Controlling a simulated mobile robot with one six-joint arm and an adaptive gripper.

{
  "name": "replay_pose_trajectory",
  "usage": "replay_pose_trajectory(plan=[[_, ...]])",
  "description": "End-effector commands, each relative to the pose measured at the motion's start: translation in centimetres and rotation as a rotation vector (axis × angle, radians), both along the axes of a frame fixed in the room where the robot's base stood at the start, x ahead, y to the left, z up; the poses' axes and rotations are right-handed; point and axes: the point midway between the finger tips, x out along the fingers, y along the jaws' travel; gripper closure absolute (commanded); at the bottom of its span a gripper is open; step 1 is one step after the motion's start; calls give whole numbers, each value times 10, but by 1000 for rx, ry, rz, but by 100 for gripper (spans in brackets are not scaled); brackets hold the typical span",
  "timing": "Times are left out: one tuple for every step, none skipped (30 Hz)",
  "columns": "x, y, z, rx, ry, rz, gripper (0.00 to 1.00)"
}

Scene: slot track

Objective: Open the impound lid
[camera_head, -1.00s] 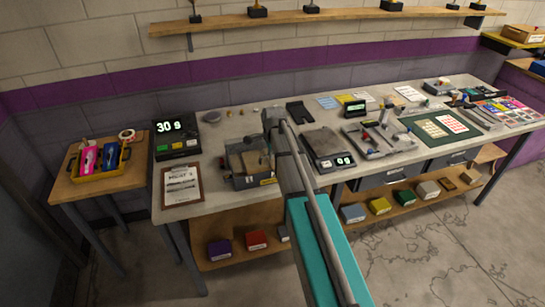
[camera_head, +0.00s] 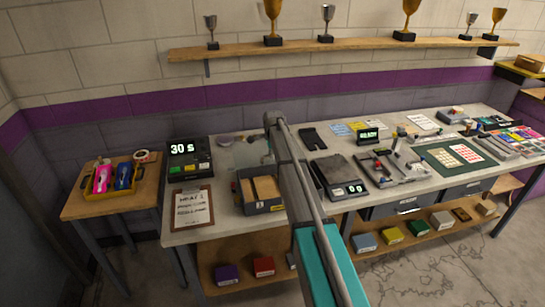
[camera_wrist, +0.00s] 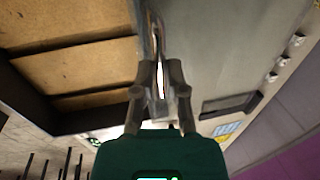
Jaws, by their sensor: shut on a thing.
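The impound box (camera_head: 267,207) is a grey, open-topped box near the left end of the bench, with its tan, divided inside bare to view. A pale, see-through panel (camera_head: 246,155), which looks like its lid, stands raised at the back of the box. My gripper (camera_wrist: 160,72) shows in the wrist view, its fingers closed on a thin, clear edge that appears to be the lid's. The box's dark wall (camera_wrist: 28,100) lies to the left of the fingers there. In the head view my arm hides the gripper and part of the box's right side.
A clipboard (camera_head: 191,208) and a timer reading 30 (camera_head: 189,160) stand left of the box. A scale (camera_head: 337,176) stands right, beyond my arm. A shelf with trophies (camera_head: 340,45) runs along the wall above. A small side table (camera_head: 85,207) holds a yellow tray.

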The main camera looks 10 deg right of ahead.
Motion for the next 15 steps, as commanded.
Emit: replay_pose_trajectory(plan=[[0,0,0,0,0,0,100],[0,0,0,0,0,0,100],[0,0,0,0,0,0,100],[-1,0,0,0,0,0,100],[-1,0,0,0,0,0,100],[-1,0,0,0,0,0,100],[-1,0,0,0,0,1,78],[-1,0,0,0,0,1,72],[-1,0,0,0,0,1,65],[-1,0,0,0,0,1,59],[-1,0,0,0,0,1,53],[-1,0,0,0,0,1,49],[-1,0,0,0,0,1,49],[-1,0,0,0,0,1,49],[-1,0,0,0,0,1,49]])
